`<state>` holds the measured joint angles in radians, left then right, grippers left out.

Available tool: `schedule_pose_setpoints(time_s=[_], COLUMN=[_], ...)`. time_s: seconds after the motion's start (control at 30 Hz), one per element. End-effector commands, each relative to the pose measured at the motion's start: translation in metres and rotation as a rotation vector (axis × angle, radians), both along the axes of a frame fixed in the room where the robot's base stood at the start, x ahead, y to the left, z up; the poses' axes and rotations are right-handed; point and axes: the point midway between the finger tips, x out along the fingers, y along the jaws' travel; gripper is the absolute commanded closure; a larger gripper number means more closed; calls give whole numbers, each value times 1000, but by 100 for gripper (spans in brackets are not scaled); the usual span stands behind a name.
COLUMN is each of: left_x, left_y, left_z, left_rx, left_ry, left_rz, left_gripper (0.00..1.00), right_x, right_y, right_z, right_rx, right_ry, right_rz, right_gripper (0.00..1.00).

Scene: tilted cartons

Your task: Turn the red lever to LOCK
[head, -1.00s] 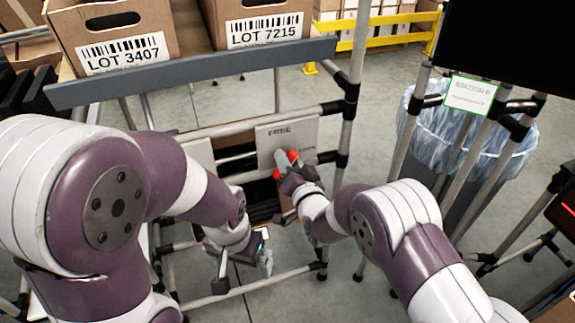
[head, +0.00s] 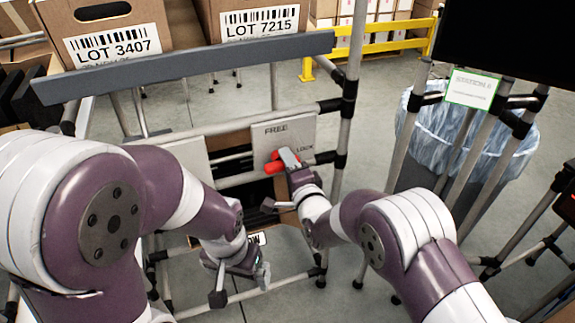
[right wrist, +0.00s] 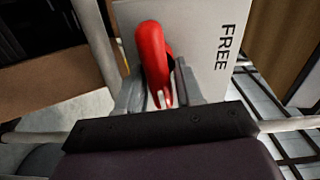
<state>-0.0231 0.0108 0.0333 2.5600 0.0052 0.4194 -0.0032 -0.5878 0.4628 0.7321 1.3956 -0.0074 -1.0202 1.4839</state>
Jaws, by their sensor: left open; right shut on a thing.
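The red lever (head: 274,167) sits on a pale panel (head: 270,137) marked FREE at the top and LOCK at the right. My right gripper (head: 288,160) is shut on the red lever and hides its middle part. My left gripper (head: 240,282) is open and empty, low in front of the rack, apart from the lever.
Tilted cartons marked LOT 3407 (head: 108,50) and LOT 7215 (head: 255,28) stand above a grey rail (head: 190,64). Rack tubes (head: 338,150) surround the panel. A lined bin (head: 440,135) stands at the right; floor shows between it and the rack.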

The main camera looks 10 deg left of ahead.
Motion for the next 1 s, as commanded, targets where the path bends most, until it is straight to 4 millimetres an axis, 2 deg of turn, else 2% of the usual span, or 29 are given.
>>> schedule_pose_setpoints(time_s=[0.3,0.8,0.83,0.87,1.0], left_x=[0,0,0,0,0], left_y=[0,0,0,0,0], left_z=[-4,-4,-5,-5,-4], left_rx=[0,0,0,0,0], left_ry=[0,0,0,0,0], left_rz=[0,0,0,0,0], left_gripper=[0,0,0,0,0], right_x=[0,0,0,0,0], right_y=[0,0,0,0,0], right_z=[-2,-2,-2,-2,-2], right_rx=[76,88,88,88,87], right_ry=[54,62,62,62,61], right_rz=[0,0,0,0,0], right_gripper=[94,94,54,51,51])
